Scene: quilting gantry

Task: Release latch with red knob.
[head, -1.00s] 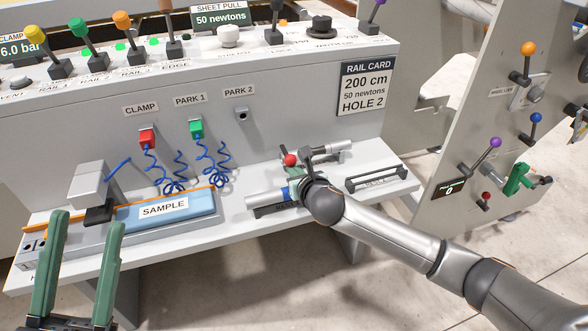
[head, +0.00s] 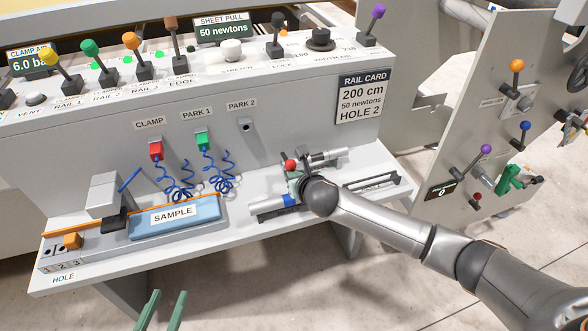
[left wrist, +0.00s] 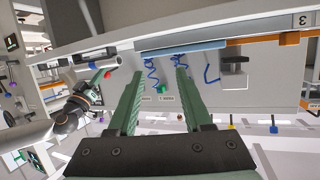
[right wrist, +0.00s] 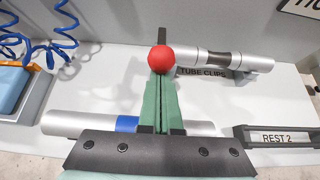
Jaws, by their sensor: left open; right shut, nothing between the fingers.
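A red ball knob (head: 290,165) stands on a dark lever at the tube clips on the shelf; it also shows in the right wrist view (right wrist: 161,59). My right gripper (right wrist: 160,80) is shut and empty, its fingertips right at the knob's near side; whether they touch it I cannot tell. In the head view my right wrist partly hides those fingers. A smaller red knob (head: 477,196) sits on the grey side plate at the right, clear of both grippers. My left gripper (head: 163,296) is open and empty, low in front of the shelf; its fingers show in the left wrist view (left wrist: 158,78).
A silver tube with a blue band (right wrist: 127,124) lies by my right fingers. The rest marked REST 2 (right wrist: 290,136) is to its right. Levers line the console top.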

